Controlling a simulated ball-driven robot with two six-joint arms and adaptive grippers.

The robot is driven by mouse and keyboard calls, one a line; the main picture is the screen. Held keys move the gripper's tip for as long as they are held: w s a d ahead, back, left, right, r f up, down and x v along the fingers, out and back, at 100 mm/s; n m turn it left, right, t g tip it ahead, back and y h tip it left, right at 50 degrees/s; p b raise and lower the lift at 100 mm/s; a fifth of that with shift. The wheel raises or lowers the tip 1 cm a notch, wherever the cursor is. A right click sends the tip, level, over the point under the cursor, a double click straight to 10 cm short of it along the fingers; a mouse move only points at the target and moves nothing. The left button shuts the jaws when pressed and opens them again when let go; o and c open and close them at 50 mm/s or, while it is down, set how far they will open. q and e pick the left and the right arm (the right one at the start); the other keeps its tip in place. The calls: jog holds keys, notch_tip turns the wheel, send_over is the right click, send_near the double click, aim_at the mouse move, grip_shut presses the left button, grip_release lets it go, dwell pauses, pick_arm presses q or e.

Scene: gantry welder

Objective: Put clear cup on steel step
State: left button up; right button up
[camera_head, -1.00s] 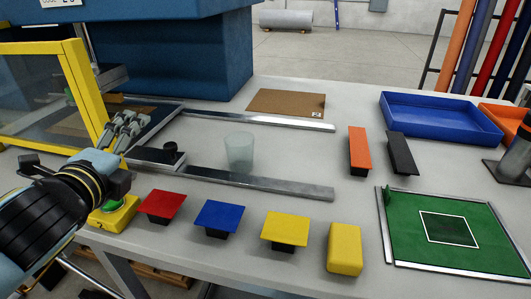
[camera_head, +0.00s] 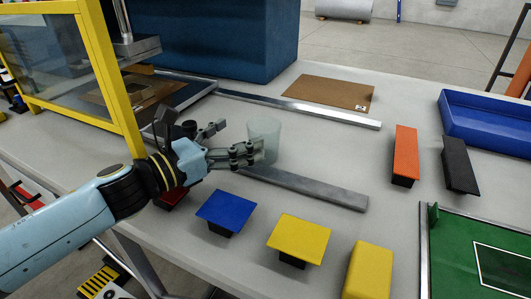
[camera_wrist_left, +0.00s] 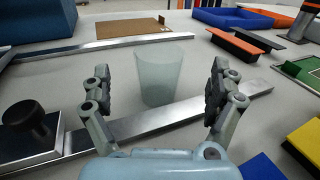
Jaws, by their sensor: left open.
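The clear cup (camera_head: 265,136) stands upright on the grey table, between two steel rails. It also shows in the left wrist view (camera_wrist_left: 160,78), framed by my fingers and just beyond them. My left gripper (camera_head: 238,140) is open and empty, close to the cup's left side. In the wrist view the fingers (camera_wrist_left: 160,82) are spread wider than the cup. I cannot tell for sure which metal part is the steel step; the near steel rail (camera_head: 320,191) runs low in front of the cup. My right gripper is out of view.
A black knob on a metal plate (camera_wrist_left: 32,122) sits left of the gripper. Blue (camera_head: 225,209) and yellow (camera_head: 298,236) blocks line the front edge. A brown board (camera_head: 328,92) lies behind the far rail (camera_head: 300,107). A yellow-framed guard (camera_head: 120,75) stands left.

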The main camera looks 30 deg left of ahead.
aim_at(275, 121)
pick_arm(q)
jog(key=shift+w+f+p, duration=0.25)
jog(key=shift+w+p, duration=0.1)
jog(key=shift+w, duration=0.05)
jog(key=shift+w+d+r+p, duration=0.1)
jog(key=shift+w+d+p, duration=0.2)
jog(key=shift+w+p, duration=0.15)
jog(key=p+x, duration=0.1)
jog(key=x, duration=0.4)
jog(key=shift+w+p, duration=0.1)
jog(key=shift+p, duration=0.2)
jog(key=shift+w+d, duration=0.15)
jog(key=shift+w, duration=0.15)
jog(key=shift+s, duration=0.1)
jog(key=shift+c, duration=0.2)
jog(key=c, duration=1.2)
